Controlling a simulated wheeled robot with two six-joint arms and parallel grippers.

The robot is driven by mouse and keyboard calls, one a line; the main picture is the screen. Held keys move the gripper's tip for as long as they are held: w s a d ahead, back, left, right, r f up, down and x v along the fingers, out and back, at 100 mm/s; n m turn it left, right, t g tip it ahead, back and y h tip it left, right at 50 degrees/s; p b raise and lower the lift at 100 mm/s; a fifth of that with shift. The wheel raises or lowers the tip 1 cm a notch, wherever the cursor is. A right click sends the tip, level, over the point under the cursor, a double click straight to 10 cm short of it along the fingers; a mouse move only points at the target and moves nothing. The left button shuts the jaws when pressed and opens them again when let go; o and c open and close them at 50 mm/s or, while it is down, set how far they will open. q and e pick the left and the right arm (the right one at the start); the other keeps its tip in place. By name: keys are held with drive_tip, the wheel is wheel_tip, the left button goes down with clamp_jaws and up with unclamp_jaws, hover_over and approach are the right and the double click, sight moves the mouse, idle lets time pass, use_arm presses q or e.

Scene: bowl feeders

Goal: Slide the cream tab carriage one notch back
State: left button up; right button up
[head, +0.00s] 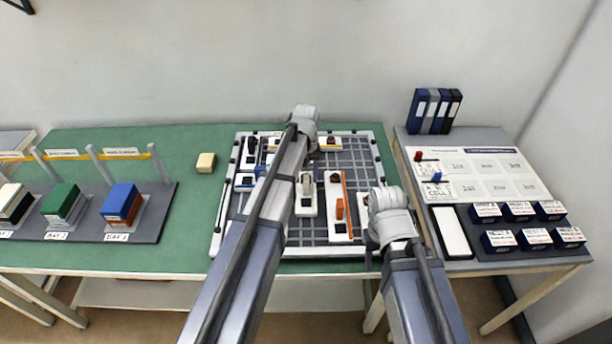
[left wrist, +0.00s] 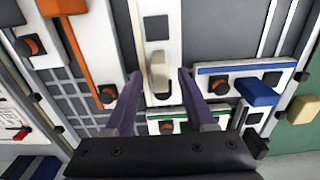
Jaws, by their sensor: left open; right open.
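The cream tab (left wrist: 158,72) stands up from a white carriage plate (left wrist: 152,20) with black squares on it. In the left wrist view it lies between the two purple fingers of my left gripper (left wrist: 160,76), which is open with a gap on each side. I cannot tell whether the fingers reach down to the tab's height. In the head view the cream tab (head: 306,183) shows just right of my left arm, near the board's middle; that arm hides the left fingertips there. My right gripper (head: 371,246) is open and empty at the board's right front edge.
The gridded board (head: 376,150) holds other carriages close by: one with an orange tab (head: 340,208) to the right and one with a blue tab (head: 260,170) to the left. A loose tan block (head: 206,162) lies on the green table. Binders (head: 434,111) stand back right.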

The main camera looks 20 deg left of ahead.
use_arm(q)
wheel_tip(320, 180, up, 6)
drive_tip(key=p, duration=0.5)
drive_tip(key=shift+f, duration=0.1)
drive_tip(key=s+d+m, duration=0.2)
drive_tip(key=s+d, duration=0.2)
drive_tip(key=s, duration=0.4)
drive_tip(key=s+d+m, duration=0.2)
drive_tip(key=s+d, duration=0.2)
drive_tip(key=s, duration=0.4)
drive_tip(key=s+d+m+y, duration=0.1)
drive_tip(key=s+d+m, duration=0.2)
drive_tip(key=s+d, duration=0.2)
drive_tip(key=s, duration=0.2)
drive_tip(key=shift+s, duration=0.4)
drive_tip(key=shift+d, duration=0.1)
